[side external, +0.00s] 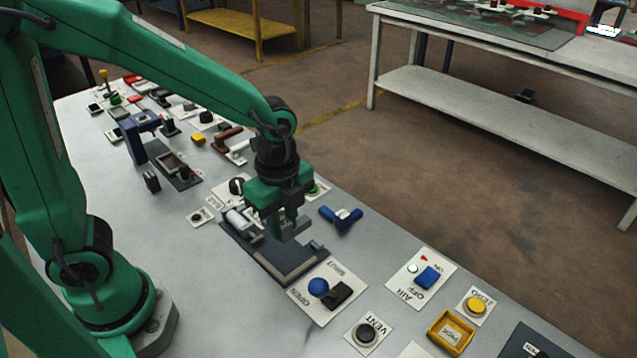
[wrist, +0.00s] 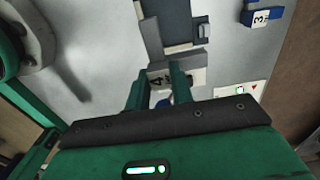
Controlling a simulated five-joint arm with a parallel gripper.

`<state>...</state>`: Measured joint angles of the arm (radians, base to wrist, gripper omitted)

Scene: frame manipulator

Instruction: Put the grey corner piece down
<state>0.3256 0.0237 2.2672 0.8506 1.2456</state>
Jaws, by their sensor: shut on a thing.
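In the side view the fingers largely hide the piece. In the wrist view the fixture plate (wrist: 165,14) extends upward beyond the piece. I cannot tell whether the piece touches the plate.
A white cylinder (side external: 238,218) is at the plate's left. The AIR panel (side external: 420,279) and yellow tray (side external: 451,333) are further right.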

